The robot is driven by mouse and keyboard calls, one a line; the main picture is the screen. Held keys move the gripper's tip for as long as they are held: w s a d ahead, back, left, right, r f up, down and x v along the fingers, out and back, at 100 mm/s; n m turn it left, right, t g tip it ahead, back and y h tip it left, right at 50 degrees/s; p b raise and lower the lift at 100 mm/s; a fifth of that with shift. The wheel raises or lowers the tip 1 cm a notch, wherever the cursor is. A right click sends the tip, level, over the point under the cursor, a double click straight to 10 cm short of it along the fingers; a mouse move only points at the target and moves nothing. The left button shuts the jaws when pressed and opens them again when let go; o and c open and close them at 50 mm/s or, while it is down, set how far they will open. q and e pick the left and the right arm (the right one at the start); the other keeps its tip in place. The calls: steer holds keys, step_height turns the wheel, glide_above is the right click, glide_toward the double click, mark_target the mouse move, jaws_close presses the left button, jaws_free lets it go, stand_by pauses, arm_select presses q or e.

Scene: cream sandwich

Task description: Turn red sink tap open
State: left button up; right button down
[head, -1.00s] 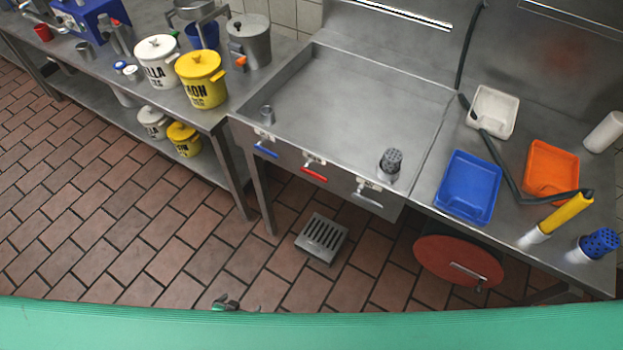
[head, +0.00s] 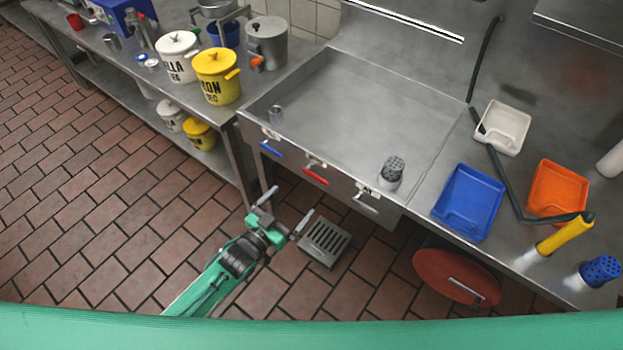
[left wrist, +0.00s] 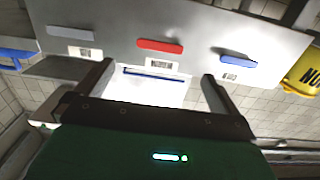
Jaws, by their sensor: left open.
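The red tap handle (head: 315,176) is on the front of the steel sink (head: 350,95), between a blue handle (head: 271,149) and a grey handle (head: 364,203). My left gripper (head: 289,204) is open and empty, in front of and below the sink front, apart from the handles. In the left wrist view, the red handle (left wrist: 160,46) shows above and beyond the gap between the spread fingers (left wrist: 157,71). The blue handle (left wrist: 238,58) is to its right there and the grey one (left wrist: 74,33) to its left. My right gripper is not in view.
A perforated metal cup (head: 391,172) stands at the sink's front edge. A floor drain (head: 325,242) lies to the right of my left gripper. A round red lid (head: 457,278) is under the right counter. Yellow (head: 217,77) and white pots (head: 178,57) stand on the left counter.

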mark_target(314, 178)
arm_select(q)
steer(key=p+x, duration=0.1)
steer(key=x, duration=0.9)
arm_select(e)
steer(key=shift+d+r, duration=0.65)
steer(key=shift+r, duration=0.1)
arm_select(q)
steer(key=c, duration=1.4)
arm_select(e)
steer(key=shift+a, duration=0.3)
arm_select(q)
steer(key=shift+f, duration=0.1)
